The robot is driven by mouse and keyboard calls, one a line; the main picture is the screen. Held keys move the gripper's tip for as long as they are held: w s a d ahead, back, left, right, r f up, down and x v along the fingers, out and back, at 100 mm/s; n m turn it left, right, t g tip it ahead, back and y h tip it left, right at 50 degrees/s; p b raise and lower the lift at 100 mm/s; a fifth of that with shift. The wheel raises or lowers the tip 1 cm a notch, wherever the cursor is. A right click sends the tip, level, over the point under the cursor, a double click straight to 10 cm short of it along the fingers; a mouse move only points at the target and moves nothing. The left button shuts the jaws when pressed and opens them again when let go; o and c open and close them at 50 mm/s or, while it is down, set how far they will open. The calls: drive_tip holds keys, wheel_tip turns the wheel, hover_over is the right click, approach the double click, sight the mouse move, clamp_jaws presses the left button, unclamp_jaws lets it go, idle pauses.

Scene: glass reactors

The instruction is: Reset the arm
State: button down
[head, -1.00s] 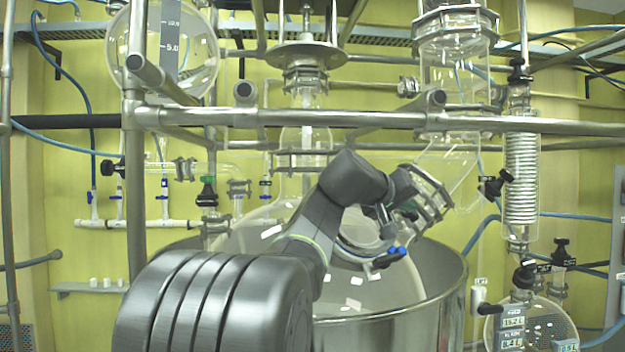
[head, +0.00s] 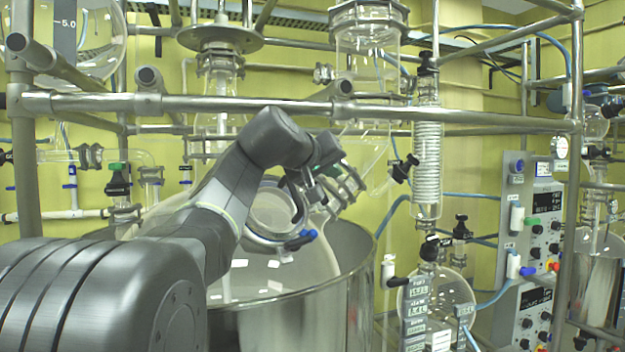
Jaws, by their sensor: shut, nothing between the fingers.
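My dark grey arm rises from the lower left, bends at its elbow and runs to a wrist in front of the glass reactor. My gripper (head: 299,205) hangs below the wrist, in front of the reactor's round opening. It is small and partly lost against the glass and metal behind it. It is shut and empty. The large glass reactor vessel (head: 262,278) sits in a wide steel bath (head: 310,318). A glass elbow with a metal flange (head: 345,186) shows just right of the wrist.
A steel pipe frame (head: 230,106) crosses above the arm. A coiled glass condenser (head: 427,160) and a round flask (head: 440,300) stand to the right. A control panel (head: 535,235) stands farther right. A blue-handled clamp (head: 300,241) sits on the reactor opening.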

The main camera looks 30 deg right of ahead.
drive_tip(key=s+r, duration=0.4)
drive_tip(key=shift+s+r, duration=0.15)
drive_tip(key=shift+s, duration=0.25)
drive_tip(key=shift+d, duration=0.1)
